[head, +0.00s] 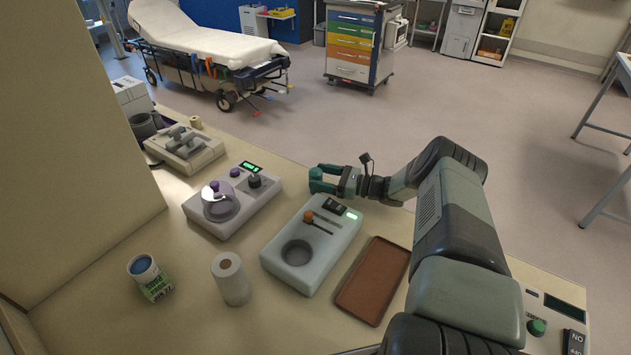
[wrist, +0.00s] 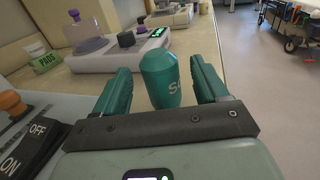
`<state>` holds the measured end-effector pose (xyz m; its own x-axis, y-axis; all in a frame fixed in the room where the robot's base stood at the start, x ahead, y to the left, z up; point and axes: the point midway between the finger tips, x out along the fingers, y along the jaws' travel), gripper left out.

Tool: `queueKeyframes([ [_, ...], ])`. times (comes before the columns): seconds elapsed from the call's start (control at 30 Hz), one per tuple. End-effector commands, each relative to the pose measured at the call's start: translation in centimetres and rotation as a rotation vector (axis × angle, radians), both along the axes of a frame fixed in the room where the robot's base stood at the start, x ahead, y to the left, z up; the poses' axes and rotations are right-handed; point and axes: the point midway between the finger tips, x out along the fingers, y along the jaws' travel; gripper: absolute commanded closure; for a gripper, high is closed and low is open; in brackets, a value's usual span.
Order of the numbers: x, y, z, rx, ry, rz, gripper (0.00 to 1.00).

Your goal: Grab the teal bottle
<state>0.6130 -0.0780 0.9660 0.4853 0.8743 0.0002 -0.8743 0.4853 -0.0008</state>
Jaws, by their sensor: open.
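The teal bottle (wrist: 160,84) stands upright in the middle of the wrist view, with a rounded top and pale letters on its side. My gripper (wrist: 158,68) is open, with one teal finger to the left of the bottle and one to the right. Gaps show on both sides, so the fingers do not appear to press on it. In the head view my gripper (head: 319,180) is at the counter's far edge, behind the device with the round well. There, the bottle and the teal fingers blend together and I cannot separate them clearly.
The grey device (head: 305,262) with an orange knob lies just in front of my gripper. A purple-knobbed device (head: 232,203) is to its left. A brown tray (head: 374,281), a paper roll (head: 231,280) and a pads tub (head: 151,280) are nearer. Open floor lies beyond the counter.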

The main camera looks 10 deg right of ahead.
Motion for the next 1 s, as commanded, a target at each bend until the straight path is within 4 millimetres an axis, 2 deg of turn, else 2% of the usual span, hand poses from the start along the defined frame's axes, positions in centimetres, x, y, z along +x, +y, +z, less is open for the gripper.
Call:
queueKeyframes([
  [0.03, 0.4, 0.9, 0.0, -0.001, 0.0, 0.003, 0.27],
  [0.13, 0.9, 1.7, 0.0, 0.0, 0.0, 0.001, 0.27],
  [0.37, 1.0, 1.9, 0.0, 0.0, 0.001, 0.0, 0.27],
  [0.73, 1.0, 1.8, 0.0, 0.0, 0.001, -0.001, 0.83],
  [1.0, 1.1, 1.8, 0.4, 0.0, -0.001, -0.001, 0.84],
])
